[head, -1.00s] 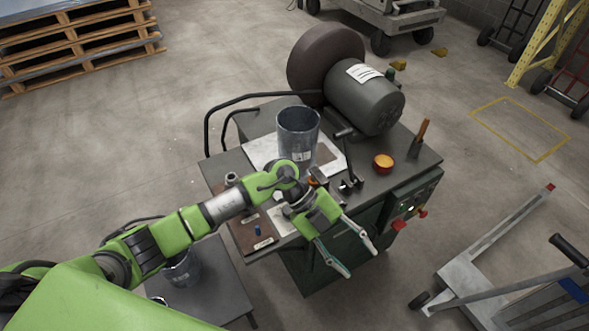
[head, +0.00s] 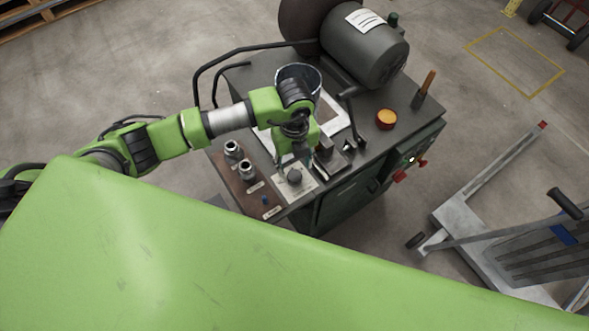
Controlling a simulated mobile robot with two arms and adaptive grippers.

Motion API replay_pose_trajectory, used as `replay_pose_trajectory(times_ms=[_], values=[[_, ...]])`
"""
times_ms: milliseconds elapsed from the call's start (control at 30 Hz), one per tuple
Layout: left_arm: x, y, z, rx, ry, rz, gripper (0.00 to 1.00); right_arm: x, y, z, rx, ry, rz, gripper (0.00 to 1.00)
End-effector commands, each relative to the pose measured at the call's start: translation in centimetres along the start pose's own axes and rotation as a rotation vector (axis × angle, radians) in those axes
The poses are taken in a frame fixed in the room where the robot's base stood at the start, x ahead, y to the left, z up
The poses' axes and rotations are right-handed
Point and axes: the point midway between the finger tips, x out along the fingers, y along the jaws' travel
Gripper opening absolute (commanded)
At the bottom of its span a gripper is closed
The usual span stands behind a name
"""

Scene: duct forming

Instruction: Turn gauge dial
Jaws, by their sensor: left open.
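The gauge dial (head: 294,177) is a small dark round knob on a pale plate (head: 297,191) near the front edge of the machine top. My left gripper (head: 296,167) points down right at the dial, with its fingers open and near the knob's sides. I cannot tell whether the fingers touch the knob. My gripper and wrist hide part of the plate and the area behind the dial. My right gripper is not in view.
A metal cylinder (head: 312,72) stands behind my wrist, partly hidden. A grey motor (head: 366,50) is at the back. An orange button (head: 386,118) and upright handle (head: 425,86) are on the right. Two metal fittings (head: 246,170) sit left of the dial. A cart (head: 470,240) stands right.

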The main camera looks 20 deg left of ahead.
Motion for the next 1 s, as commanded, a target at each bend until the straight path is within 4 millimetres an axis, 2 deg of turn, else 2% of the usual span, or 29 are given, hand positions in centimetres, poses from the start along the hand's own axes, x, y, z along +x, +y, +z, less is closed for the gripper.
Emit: replay_pose_trajectory(times_ms=[100,300,467,700,733,867,1000], values=[[2.3,0.1,-0.1,-0.002,0.003,0.004,0.46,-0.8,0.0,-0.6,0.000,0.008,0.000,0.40],[5.0,0.0,0.0,-0.001,0.002,0.001,0.46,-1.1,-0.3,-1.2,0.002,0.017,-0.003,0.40],[5.8,0.0,0.0,0.001,0.000,0.000,0.46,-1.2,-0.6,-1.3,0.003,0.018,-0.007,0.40],[6.0,0.0,0.0,0.001,0.000,-0.001,0.46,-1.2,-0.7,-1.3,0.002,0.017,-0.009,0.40],[5.9,0.0,0.0,0.001,0.000,-0.001,0.44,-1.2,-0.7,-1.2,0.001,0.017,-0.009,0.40],[5.9,0.0,0.0,0.001,0.000,-0.001,0.10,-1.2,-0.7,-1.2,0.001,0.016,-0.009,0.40],[5.9,0.0,0.0,0.001,0.000,-0.001,0.08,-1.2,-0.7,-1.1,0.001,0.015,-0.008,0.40]])
